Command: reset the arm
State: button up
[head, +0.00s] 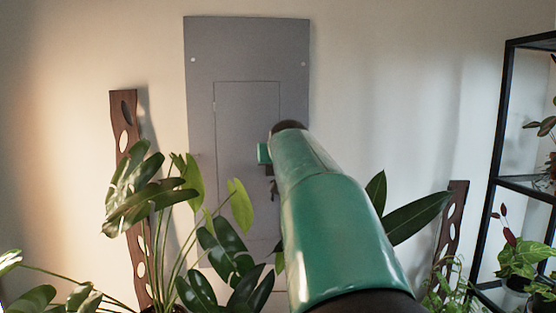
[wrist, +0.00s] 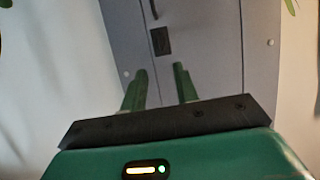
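My green arm reaches up and forward in the head view, toward a grey electrical panel (head: 230,50) on the wall. The arm hides part of the panel's right side. My gripper (wrist: 159,69) shows in the wrist view with its two green fingers apart and nothing between them. The grey panel (wrist: 210,50) lies beyond the fingertips there, with a small dark rectangular latch (wrist: 160,41) on it. I cannot tell how far the fingertips are from the panel. In the head view the gripper is mostly hidden behind the arm.
Leafy plants (head: 225,250) stand low in front of the panel. A dark wooden plank with holes (head: 122,110) leans at left, another (head: 455,215) at right. A black metal shelf (head: 500,130) with potted plants stands at far right. Bare wall lies above right of the arm.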

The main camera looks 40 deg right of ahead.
jog(key=shift+s+a+r, duration=0.15)
jog(key=shift+s+a, duration=0.2)
jog(key=shift+s, duration=0.1)
jog(key=shift+a, duration=0.1)
jog(key=s+a+f+n+g+y, duration=0.1)
jog(key=s+a+f+n+y, duration=0.1)
jog(key=s+a+f, duration=0.6)
jog(key=s+a+f+n+g+y, duration=0.1)
jog(key=a+f+y, duration=0.3)
jog(key=a, duration=0.7)
jog(key=s+a+f+n+g+y, duration=0.1)
jog(key=s+a+f+n, duration=0.1)
jog(key=s+a+f, duration=0.5)
jog(key=s+a+f+n+g, duration=0.1)
jog(key=s+a+f+g, duration=0.1)
jog(key=s+a+f, duration=0.6)
notch_tip(320, 180, down, 3)
jog(key=shift+a+r+n+g+y, duration=0.15)
jog(key=shift+a+n+g+y, duration=0.2)
jog(key=shift+a, duration=0.6)
